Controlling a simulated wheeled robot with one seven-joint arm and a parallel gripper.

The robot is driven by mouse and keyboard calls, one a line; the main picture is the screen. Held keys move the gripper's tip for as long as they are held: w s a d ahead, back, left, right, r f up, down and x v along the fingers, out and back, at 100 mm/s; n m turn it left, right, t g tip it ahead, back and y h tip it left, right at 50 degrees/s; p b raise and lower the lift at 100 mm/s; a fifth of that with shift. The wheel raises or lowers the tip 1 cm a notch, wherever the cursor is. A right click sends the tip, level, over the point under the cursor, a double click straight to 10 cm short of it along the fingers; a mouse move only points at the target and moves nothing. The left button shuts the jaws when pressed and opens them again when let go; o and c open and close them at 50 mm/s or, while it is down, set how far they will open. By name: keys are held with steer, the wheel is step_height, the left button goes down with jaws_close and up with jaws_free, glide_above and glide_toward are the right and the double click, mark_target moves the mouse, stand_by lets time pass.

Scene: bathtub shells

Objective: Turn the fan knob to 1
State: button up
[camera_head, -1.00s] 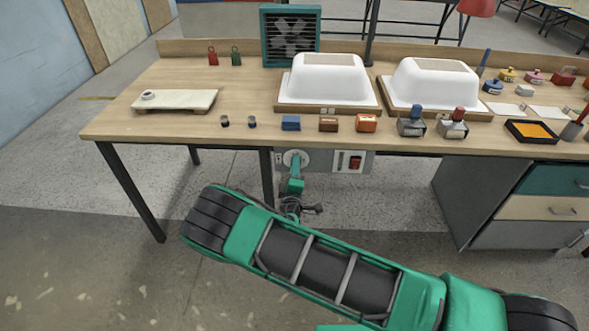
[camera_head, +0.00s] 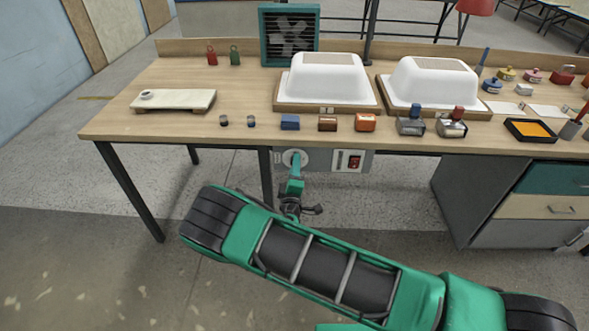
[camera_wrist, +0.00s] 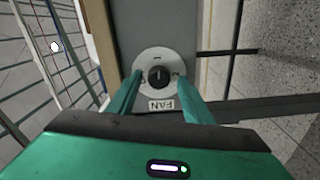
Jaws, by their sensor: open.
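The fan knob (camera_wrist: 157,76) is a small dark knob at the middle of a round white dial (camera_wrist: 150,58), with a FAN label (camera_wrist: 161,104) beside it. The dial marks are too small to read, and I cannot tell the knob's setting. My gripper (camera_wrist: 158,80) is open, with one green finger on each side of the knob; contact cannot be made out. In the head view, my gripper (camera_head: 297,170) is at the dial (camera_head: 292,156) on the grey panel under the table's front edge, partly covering it. The teal fan (camera_head: 290,36) stands at the table's back.
A red switch (camera_head: 354,162) sits right of the dial on the same panel (camera_head: 320,160). A table leg (camera_head: 267,180) is close left of my gripper. The wooden tabletop (camera_head: 190,135) above carries two white tub shells (camera_head: 328,78) and several small blocks.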

steer(key=s, duration=1)
steer(key=shift+s+a, duration=0.15)
steer(key=shift+s, duration=0.05)
